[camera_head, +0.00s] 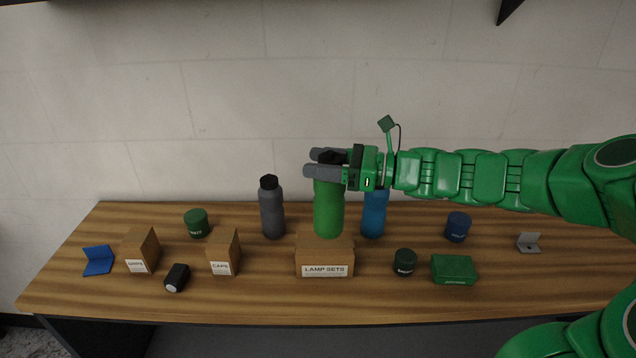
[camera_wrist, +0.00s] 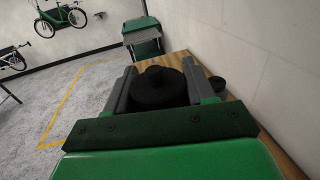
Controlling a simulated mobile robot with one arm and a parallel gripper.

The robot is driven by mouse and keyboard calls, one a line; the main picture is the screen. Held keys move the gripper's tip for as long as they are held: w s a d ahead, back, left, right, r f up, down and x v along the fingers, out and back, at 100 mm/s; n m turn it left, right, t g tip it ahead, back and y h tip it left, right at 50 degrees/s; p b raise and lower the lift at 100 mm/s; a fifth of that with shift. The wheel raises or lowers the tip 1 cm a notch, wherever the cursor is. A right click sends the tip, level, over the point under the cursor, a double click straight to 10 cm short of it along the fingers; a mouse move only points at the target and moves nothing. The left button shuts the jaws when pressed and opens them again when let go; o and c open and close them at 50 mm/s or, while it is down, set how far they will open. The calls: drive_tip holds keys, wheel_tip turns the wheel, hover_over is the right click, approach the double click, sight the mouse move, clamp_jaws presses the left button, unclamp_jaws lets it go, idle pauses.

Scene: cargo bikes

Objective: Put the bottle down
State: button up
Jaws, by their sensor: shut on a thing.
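A green bottle (camera_head: 328,210) with a black cap stands upright in the head view, behind or above the LAMP SETS box. My gripper (camera_head: 326,163) comes in from the right and is shut on the bottle's top. In the wrist view, the black cap (camera_wrist: 158,87) sits between the two grey fingers of my gripper (camera_wrist: 160,90). The bottle's base is hidden by the cardboard LAMP SETS box (camera_head: 325,258), so I cannot tell whether it touches the box or the table.
A dark grey bottle (camera_head: 272,210) stands left of the green one, and a blue bottle (camera_head: 374,213) stands close on its right. The wooden table (camera_head: 110,300) also holds small boxes, jars and a green case (camera_head: 454,269). Its front strip is mostly clear.

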wheel_tip(320, 180, down, 7)
drive_tip(key=w, duration=0.3)
drive_tip(key=shift+a+r, duration=0.15)
drive_tip(key=shift+a, duration=0.2)
drive_tip(key=o, duration=1.4)
drive_tip(key=shift+c, duration=0.2)
drive_tip(key=s+d, duration=0.2)
drive_tip(key=d, duration=0.9)
drive_tip(key=shift+s+d, duration=0.25)
drive_tip(key=shift+d, duration=0.1)
